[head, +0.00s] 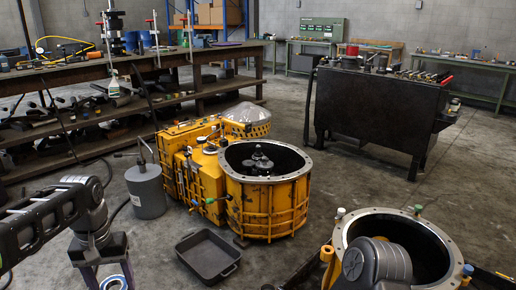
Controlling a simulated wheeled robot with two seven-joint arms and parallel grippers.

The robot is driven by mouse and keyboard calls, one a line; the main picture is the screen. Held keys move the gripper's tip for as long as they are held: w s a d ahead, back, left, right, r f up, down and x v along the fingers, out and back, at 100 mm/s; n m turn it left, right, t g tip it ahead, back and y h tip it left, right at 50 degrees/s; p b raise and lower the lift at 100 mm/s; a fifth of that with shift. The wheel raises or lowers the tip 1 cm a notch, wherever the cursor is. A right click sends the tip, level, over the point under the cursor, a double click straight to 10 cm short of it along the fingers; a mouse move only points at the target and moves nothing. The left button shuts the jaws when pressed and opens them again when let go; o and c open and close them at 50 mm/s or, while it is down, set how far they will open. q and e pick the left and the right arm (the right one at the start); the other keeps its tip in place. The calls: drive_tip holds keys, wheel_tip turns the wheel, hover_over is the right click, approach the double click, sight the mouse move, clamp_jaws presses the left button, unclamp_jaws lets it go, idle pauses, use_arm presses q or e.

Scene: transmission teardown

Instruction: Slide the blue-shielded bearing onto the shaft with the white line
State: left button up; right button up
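My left gripper (109,277) points down at the bottom left, with its two fingers apart and their tips cut off by the frame's lower edge. A pale ring with some blue (113,283) shows between the fingers, partly cut off. It may be the blue-shielded bearing, but I cannot tell whether the fingers grip it. A grey metal shaft end (260,158) stands upright inside the open round yellow housing (268,205) at the centre. I can make out no white line on it. My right gripper is not in view; a dark arm link shows at the bottom right.
A black tray (208,256) and a grey can (147,191) stand on the floor near the yellow housing. Another open round housing (433,245) is at the lower right. A long workbench (80,75) is at the left and a black tank (365,110) behind right. Concrete floor lies open between.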

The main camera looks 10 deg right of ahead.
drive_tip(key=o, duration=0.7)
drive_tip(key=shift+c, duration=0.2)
use_arm(q)
drive_tip(key=d, duration=1.3)
